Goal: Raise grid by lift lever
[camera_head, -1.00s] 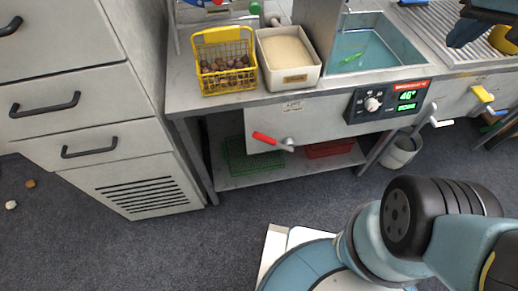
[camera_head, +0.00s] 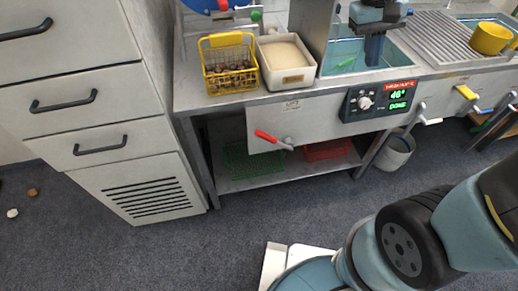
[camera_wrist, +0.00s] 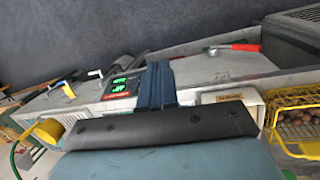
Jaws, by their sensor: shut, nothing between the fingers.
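A lever with a red handle (camera_head: 267,136) is mounted on the front panel of the steel counter; it also shows in the wrist view (camera_wrist: 245,47). Further right on the front are levers with white (camera_head: 432,121), yellow (camera_head: 466,92) and blue handles. My gripper (camera_head: 374,58) is shut and empty, pointing down over the water basin (camera_head: 345,61), apart from all the levers. Its fingers show in the wrist view (camera_wrist: 156,84). The grid cannot be made out clearly; my gripper covers part of the basin.
A yellow wire basket (camera_head: 228,40) of chestnuts and a white bin (camera_head: 288,80) stand left of the basin. A control panel (camera_head: 380,100) reads "DONE". A grey bucket (camera_head: 395,152) stands below.

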